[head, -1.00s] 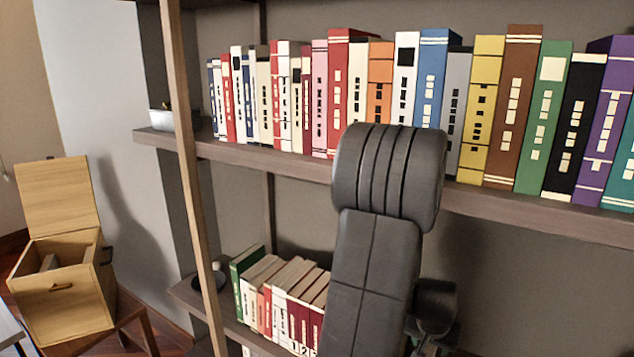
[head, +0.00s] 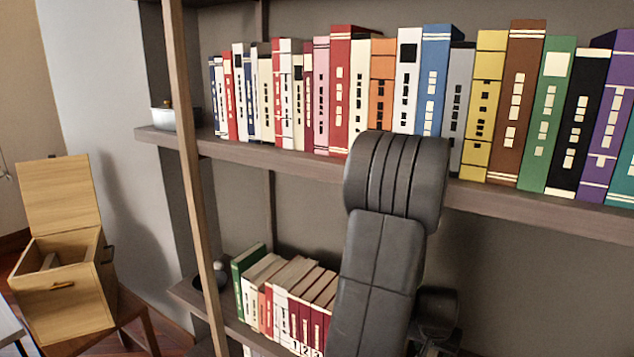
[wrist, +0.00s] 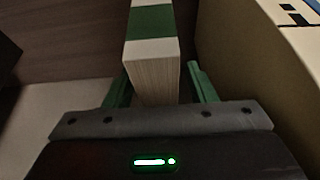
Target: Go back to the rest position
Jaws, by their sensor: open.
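My gripper (wrist: 160,80) shows in the wrist view with its two green fingers apart. A book with green and white bands (wrist: 152,24) and cream page edges stands between the fingers, with a gap at the right finger; contact at the left finger is unclear. In the head view, my dark arm is in front of the shelves, and my gripper is hidden behind it.
A row of coloured books (head: 330,95) fills the upper shelf (head: 260,156). Shorter books (head: 285,295) stand on the lower shelf. An open wooden box (head: 60,290) is at the left. A pale, tan-sided object (wrist: 250,80) is close on the gripper's right.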

